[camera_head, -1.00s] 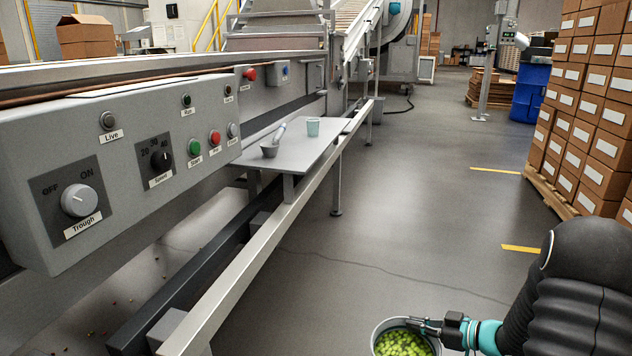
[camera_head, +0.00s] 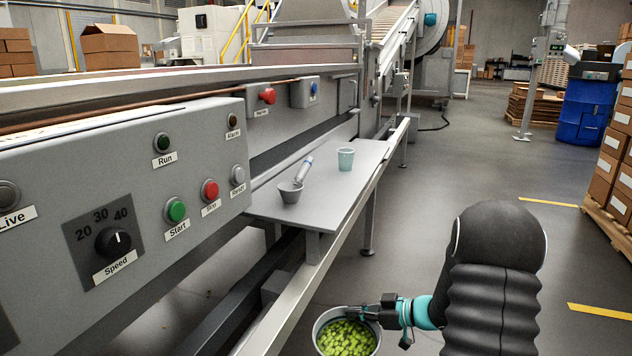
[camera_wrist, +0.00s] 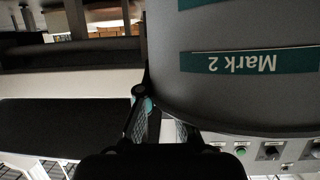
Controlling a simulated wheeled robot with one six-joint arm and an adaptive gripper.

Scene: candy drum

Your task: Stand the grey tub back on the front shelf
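The grey tub (camera_head: 318,341) is at the bottom of the head view, filled with green candies (camera_head: 346,338). In the wrist view the tub (camera_wrist: 240,95) fills the upper right, with a teal "Mark 2" label upside down. My gripper (camera_head: 368,312) is shut on the tub's rim at its right side; it also shows in the wrist view (camera_wrist: 160,118). The tub looks upright and held off the floor, to the right of the machine. A grey shelf (camera_head: 325,210) juts from the machine's front, beyond the tub.
The shelf's near part is bare. A control panel (camera_head: 130,190) is at left, a metal rail (camera_head: 300,300) runs below.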

